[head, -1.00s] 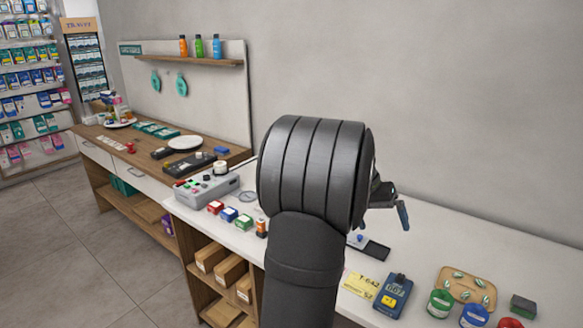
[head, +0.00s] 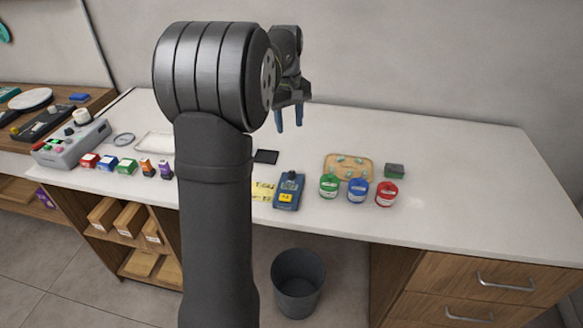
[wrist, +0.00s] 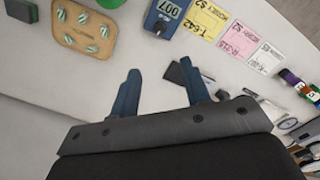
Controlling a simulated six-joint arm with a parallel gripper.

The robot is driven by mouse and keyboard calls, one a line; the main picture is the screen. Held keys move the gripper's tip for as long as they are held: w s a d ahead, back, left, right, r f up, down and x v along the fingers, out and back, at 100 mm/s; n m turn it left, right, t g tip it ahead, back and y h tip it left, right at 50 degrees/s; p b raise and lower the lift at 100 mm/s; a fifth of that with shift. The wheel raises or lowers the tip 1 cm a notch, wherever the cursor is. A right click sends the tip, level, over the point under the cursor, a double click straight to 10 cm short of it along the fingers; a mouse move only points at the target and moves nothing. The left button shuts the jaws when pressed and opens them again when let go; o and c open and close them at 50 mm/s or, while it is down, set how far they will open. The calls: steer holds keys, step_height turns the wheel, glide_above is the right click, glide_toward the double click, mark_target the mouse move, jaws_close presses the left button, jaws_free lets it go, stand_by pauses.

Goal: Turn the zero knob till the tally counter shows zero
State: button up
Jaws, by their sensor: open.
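The tally counter (head: 288,192) is a blue box on the white counter, right of the yellow slip, with a yellow label on its front part. In the wrist view the tally counter (wrist: 168,12) is at the top edge, partly cut off, and its display seems to read 007. A dark knob-like part (head: 291,175) stands at its far end in the head view; I cannot read any marking on it. My gripper (head: 289,122) is open and empty, its blue fingers pointing down above the counter behind the tally counter. The open fingers (wrist: 160,72) also show in the wrist view, apart from the device.
Green (head: 329,186), blue (head: 358,191) and red (head: 386,194) tubs stand right of the tally counter. A wooden tray (head: 366,164) and a dark green box (head: 395,170) lie behind them. Coloured cards (wrist: 236,43) lie beside the device. The counter's right side is clear.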

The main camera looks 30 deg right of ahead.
glide_toward(292, 172)
steer(key=shift+n, duration=0.4)
step_height(292, 172, down, 8)
steer(key=shift+d+f, duration=0.15)
jaws_close()
